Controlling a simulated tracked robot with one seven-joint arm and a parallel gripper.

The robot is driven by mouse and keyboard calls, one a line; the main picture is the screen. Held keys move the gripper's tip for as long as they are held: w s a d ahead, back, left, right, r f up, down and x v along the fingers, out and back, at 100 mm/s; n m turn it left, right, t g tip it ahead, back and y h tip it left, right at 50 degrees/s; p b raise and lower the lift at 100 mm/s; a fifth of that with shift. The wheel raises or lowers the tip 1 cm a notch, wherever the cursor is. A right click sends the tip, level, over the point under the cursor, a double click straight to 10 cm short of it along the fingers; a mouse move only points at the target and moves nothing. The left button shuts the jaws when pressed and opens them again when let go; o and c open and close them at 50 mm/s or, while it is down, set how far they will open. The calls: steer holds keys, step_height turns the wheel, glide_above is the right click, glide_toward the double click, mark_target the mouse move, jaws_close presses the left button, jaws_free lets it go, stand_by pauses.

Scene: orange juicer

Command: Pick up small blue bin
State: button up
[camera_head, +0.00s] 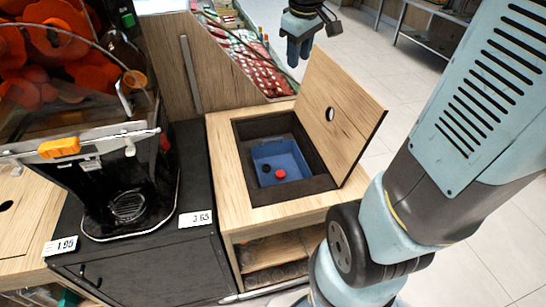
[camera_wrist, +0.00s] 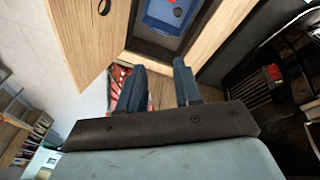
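The small blue bin (camera_head: 291,162) sits inside a dark-lined square opening in the top of a wooden cabinet. A red cap and a black cap lie in it. In the wrist view the blue bin (camera_wrist: 160,17) shows at the top edge, partly cut off by the frame. My gripper (camera_head: 298,55) is above and behind the opening, apart from the bin. In the wrist view my gripper's two dark blue fingers (camera_wrist: 160,75) stand apart with nothing between them, so it is open and empty.
The wooden lid (camera_head: 342,108) with a round hole stands raised at the right of the opening. The orange juicer (camera_head: 120,150) stands on a black cabinet at the left. A wooden panel (camera_head: 205,65) rises behind. Packaged goods (camera_head: 250,62) lie beyond it.

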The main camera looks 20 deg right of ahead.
steer(key=w+f+n+g, duration=0.1)
steer(key=w+f+n, duration=0.2)
steer(key=w+f, duration=0.5)
steer(key=n+g, duration=0.3)
steer(key=n, duration=0.6)
glide_above(273, 151)
steer(key=w, duration=0.2)
step_height(273, 151, down, 29)
steer(key=shift+y, duration=0.3)
steer(key=f, duration=0.4)
steer(key=s+f, duration=0.1)
steer(key=f, duration=0.9)
steer(key=shift+s+d+f, duration=0.1)
steer(key=shift+s+f, duration=0.15)
steer(key=shift+s, duration=0.05)
jaws_close()
